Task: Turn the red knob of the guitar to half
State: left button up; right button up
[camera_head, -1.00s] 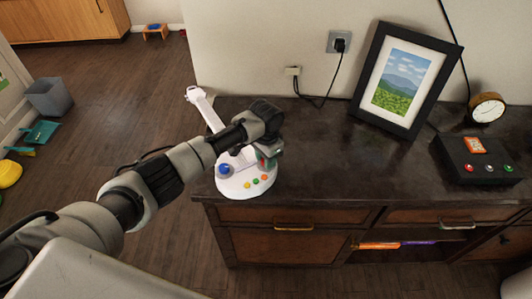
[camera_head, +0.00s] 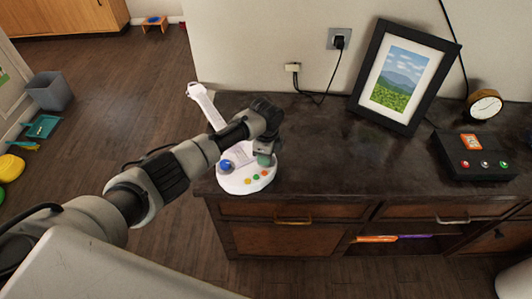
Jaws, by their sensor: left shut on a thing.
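The white toy guitar (camera_head: 236,183) lies on the left end of the dark cabinet top, its neck (camera_head: 207,106) pointing to the back left. Its body carries a blue knob (camera_head: 226,167) and several small coloured buttons. My left gripper (camera_head: 264,160) reaches over the right side of the guitar's body, pointing down. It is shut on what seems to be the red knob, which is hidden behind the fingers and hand. My right gripper is not in view.
A framed landscape picture (camera_head: 371,60) leans on the wall. A clock (camera_head: 484,106) and a black box with buttons (camera_head: 473,156) stand at the right. The cabinet top (camera_head: 340,165) is clear between guitar and box. A socket and cable are behind.

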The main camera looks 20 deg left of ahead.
pick_arm(q)
jog(key=m, duration=0.5)
jog(key=shift+m, duration=0.4)
dwell(0.4)
jog(key=o, duration=0.9)
jog(key=shift+o, duration=0.2)
notch_tip(320, 180, up, 11)
jog(key=b, duration=0.1)
